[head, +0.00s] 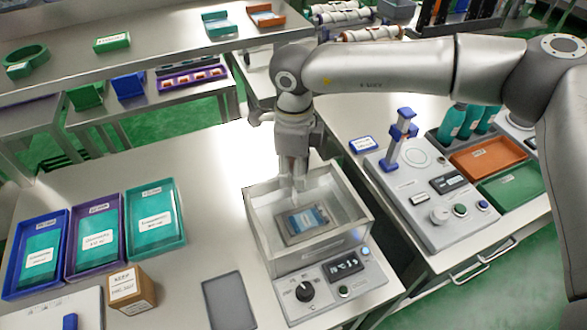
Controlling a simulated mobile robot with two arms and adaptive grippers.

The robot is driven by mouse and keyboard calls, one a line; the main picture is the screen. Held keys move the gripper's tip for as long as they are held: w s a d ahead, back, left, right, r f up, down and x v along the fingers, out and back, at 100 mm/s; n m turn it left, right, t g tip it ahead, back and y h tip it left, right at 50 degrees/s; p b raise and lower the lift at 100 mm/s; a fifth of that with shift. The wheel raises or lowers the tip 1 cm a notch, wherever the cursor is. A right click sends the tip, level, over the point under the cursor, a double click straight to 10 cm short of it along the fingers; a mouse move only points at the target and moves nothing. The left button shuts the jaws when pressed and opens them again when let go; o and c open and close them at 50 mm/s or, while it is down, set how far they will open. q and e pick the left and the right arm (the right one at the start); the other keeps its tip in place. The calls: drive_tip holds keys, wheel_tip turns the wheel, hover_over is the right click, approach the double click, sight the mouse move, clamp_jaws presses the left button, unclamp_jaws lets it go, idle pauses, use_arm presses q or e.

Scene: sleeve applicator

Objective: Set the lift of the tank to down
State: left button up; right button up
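The tank (264,238) is a clear-walled box on a light grey base near the middle of the bench. A flat grey item with a blue-and-white face (307,220) lies inside it; I cannot tell how high the lift holds it. The front control panel (320,293) carries a black knob (305,291), a dark display (343,266), a green button (343,290) and a pale blue round button or light (365,252). My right gripper (296,190) points down over the back part of the tank opening. Its finger gap is unclear. My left gripper is out of view.
Three labelled trays, blue (18,290), purple (76,274) and teal (177,239), stand at left. A cardboard box (131,289) and a dark grey plate (229,301) lie left of the panel. Another device (433,222) stands at right. Clear bench lies behind the trays.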

wheel_tip(320, 180, up, 12)
drive_tip(key=shift+w+f, duration=0.1)
idle(0.5)
